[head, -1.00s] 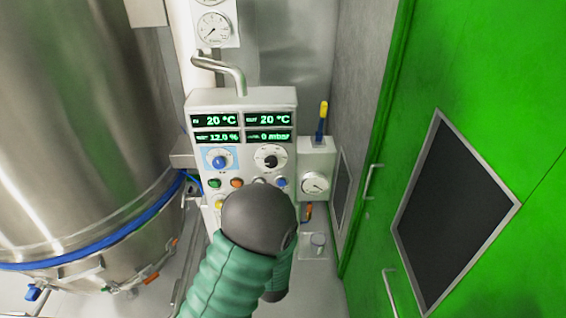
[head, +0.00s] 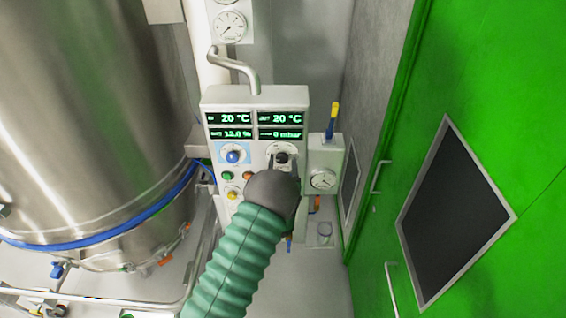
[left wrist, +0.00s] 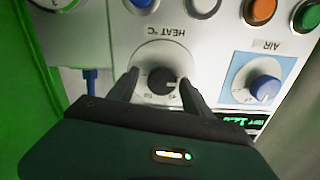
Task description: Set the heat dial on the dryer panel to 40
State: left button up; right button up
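The dryer panel (head: 214,103) stands upright with green readouts of 20 °C. Its heat dial, a black knob (left wrist: 162,80) on a white plate, is labelled HEAT °C and appears upside down in the left wrist view. It also shows at the panel's right side in the head view (head: 282,157). My left gripper (left wrist: 158,82) is open, with one finger on each side of the black knob; I cannot tell whether they touch it. In the head view my left gripper (head: 283,166) partly covers the dial's lower side. The knob's exact setting is not readable. My right gripper is not in view.
The blue air dial (head: 233,156) is left of the heat dial, with coloured buttons below. A steel vessel (head: 95,110) is left, green doors (head: 490,70) right.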

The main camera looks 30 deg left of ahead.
pick_arm(q)
jog(key=c, duration=0.5)
jog(key=shift+s+a, duration=0.15)
jog(key=shift+a, duration=0.05)
grip_shut()
jog(key=shift+d+f+b, duration=0.1)
jog(key=shift+d+b, duration=0.05)
jog(key=shift+b, duration=0.25)
jog(key=m+b, duration=0.4)
jog(key=shift+f+m+b, duration=0.2)
jog(key=shift+m+b, duration=0.1)
jog(key=shift+m, duration=0.1)
jog(key=m+b, duration=0.2)
jog(key=m, duration=0.1)
jog(key=shift+r, duration=0.1)
jog(key=shift+r+m+b, duration=0.1)
jog(key=shift+m+b, duration=0.75)
jog(key=shift+m, duration=1.15)
